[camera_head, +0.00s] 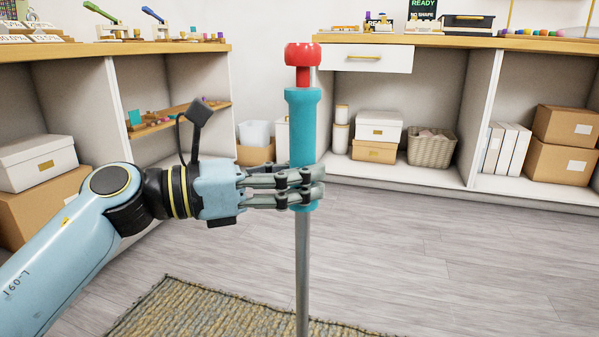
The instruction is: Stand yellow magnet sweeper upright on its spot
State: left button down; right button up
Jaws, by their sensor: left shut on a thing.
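A tall tool that looks like a magnet sweeper stands upright in front of me. It has a teal handle (303,125), a red knob (303,55) on top and a thin grey rod (303,270) below. I see no yellow on it, and its lower end is cut off by the bottom edge of the view. My left gripper (298,187) comes in from the left and is shut on the lower part of the teal handle. My right gripper is not in view. I cannot pick out a marked spot for the sweeper.
A woven rug (215,310) lies on the grey wood floor (420,255), which is open to the right. Wooden-topped shelving lines the back and left, with a wicker basket (432,147), cardboard boxes (560,163) and white binders (506,150). A black case (468,22) sits on the back counter.

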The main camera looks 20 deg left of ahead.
pick_arm(q)
jog(key=shift+f, duration=0.25)
dwell(0.9)
jog(key=c, duration=0.9)
grip_release()
jog(key=shift+c, duration=0.2)
jog(key=shift+f, duration=0.2)
jog(key=v, duration=0.7)
jog(key=shift+s+a+r+b, duration=0.15)
jog(key=shift+a+r+b, duration=0.05)
jog(key=shift+a+b, duration=0.1)
